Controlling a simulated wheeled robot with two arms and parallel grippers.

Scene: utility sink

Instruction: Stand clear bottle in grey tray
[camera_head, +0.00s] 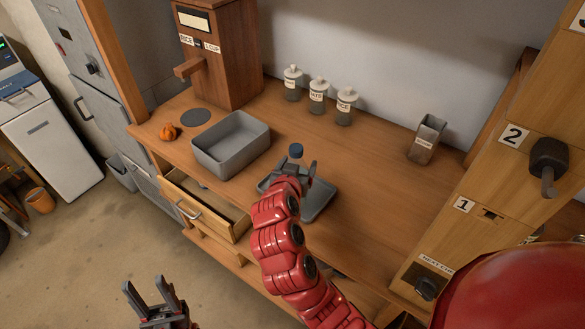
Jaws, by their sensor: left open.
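A bottle with a blue cap (296,149) shows upright just behind my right gripper (293,169); its lower body is hidden. My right gripper is over a shallow grey tray (320,203) on the counter, its fingers at the bottle. Whether they grip it, and whether the bottle's base touches the tray, I cannot tell. My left gripper (153,291) is open and empty at the bottom left, low in front of the counter and well away from the bottle.
A deeper grey bin (231,146) stands left of the tray, with an orange item (168,132) beyond it. A drawer (205,208) is open below. Several labelled jars (318,96) and a square container (426,140) stand at the back. The counter right of the tray is clear.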

